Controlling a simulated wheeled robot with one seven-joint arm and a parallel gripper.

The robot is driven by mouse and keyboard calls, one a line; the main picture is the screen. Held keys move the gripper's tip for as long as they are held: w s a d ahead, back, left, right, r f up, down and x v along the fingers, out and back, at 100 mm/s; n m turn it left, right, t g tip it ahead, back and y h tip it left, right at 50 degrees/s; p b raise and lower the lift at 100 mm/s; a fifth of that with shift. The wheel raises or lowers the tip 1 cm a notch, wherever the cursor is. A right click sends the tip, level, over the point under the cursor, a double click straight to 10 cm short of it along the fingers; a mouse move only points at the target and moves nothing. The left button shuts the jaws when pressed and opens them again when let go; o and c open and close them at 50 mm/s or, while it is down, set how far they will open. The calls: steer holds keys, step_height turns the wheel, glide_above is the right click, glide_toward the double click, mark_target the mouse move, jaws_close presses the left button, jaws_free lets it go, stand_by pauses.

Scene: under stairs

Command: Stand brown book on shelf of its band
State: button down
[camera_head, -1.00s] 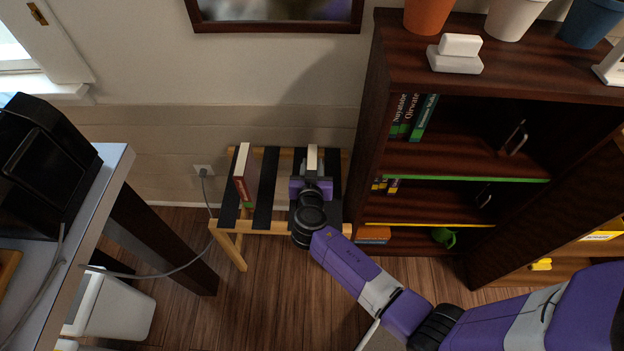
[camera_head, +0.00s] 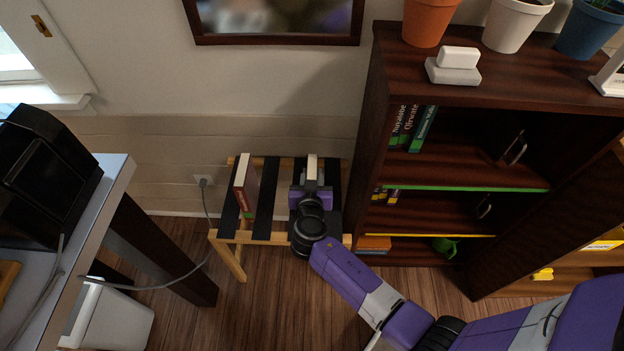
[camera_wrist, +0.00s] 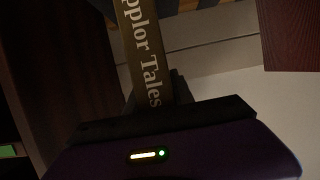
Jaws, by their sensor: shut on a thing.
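A brown book (camera_wrist: 143,45) with pale lettering ending in "Tales" is in my gripper. In the head view, its pale narrow top edge (camera_head: 312,166) rises between the fingers. My gripper (camera_head: 311,187) is shut on it over the right part of the slatted rack (camera_head: 266,237). I cannot tell whether the book touches the rack. The dark bookcase (camera_head: 375,130) stands to the right. Its upper shelf has a green band (camera_head: 470,188), and the shelf below has a yellow band (camera_head: 425,232). No brown band is visible.
A reddish book (camera_head: 245,183) stands on the rack's left. Several books (camera_head: 412,128) fill the upper shelf's left end; bookends (camera_head: 514,148) stand further right, with room between. Pots (camera_head: 430,22) stand on top. A desk (camera_head: 110,190) and trailing cable (camera_head: 165,286) are left.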

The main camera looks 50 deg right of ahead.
step_height(320, 180, up, 20)
steer(key=p, duration=0.2)
steer(key=shift+f, duration=0.15)
steer(key=shift+w, duration=0.1)
steer(key=w+a+f+n+t+y, duration=0.2)
steer(key=a+n+y, duration=0.1)
steer(key=a, duration=0.2)
steer(key=w+a+f+n+t+y, duration=0.1)
steer(key=a+f+n+t+y, duration=0.15)
steer(key=a, duration=0.35)
steer(key=s+a+f+n+y, duration=0.5)
steer(key=s+a+f, duration=0.3)
steer(key=a+f, duration=0.2)
steer(key=shift+a+f+t, duration=0.15)
steer(key=shift+a+t, duration=0.3)
steer(key=shift+a, duration=0.45)
steer(key=shift+y, duration=0.25)
